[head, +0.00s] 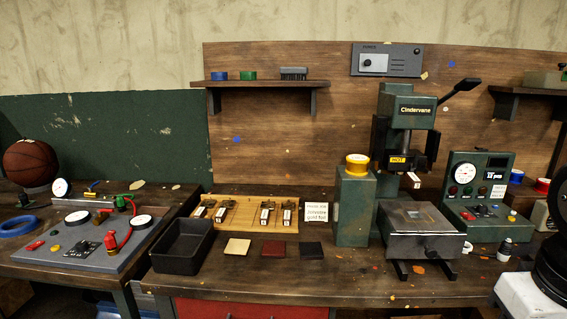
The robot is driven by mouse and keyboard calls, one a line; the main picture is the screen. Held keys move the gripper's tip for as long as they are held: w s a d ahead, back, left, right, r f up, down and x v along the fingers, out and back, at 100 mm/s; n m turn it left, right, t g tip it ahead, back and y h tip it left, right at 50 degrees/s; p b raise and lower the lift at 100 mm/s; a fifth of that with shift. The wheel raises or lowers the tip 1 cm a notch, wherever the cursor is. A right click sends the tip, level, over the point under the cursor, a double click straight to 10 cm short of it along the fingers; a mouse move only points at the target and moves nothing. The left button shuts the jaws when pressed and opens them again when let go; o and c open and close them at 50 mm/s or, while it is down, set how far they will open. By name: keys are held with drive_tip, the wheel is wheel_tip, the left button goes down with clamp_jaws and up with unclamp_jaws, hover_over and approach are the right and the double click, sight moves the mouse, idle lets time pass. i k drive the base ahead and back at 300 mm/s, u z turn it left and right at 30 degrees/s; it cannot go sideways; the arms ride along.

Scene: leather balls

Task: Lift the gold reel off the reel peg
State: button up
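The gold reel (357,166) is a yellow-gold spool with a paler top. It sits on top of a green upright block (355,210) on the workbench, left of the press. The reel peg itself cannot be made out; the reel covers the top of the block. My gripper is not in view.
The green Cindervane press (406,112) stands close to the right of the reel, its lever reaching up right. A small white sign (316,212) stands left of the block. A black tray (183,247) and wooden rack (250,213) lie further left. Space above the reel looks clear.

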sight(357, 164)
drive_tip(key=u, duration=0.45)
drive_tip(key=i, duration=0.9)
drive_tip(key=u, duration=0.1)
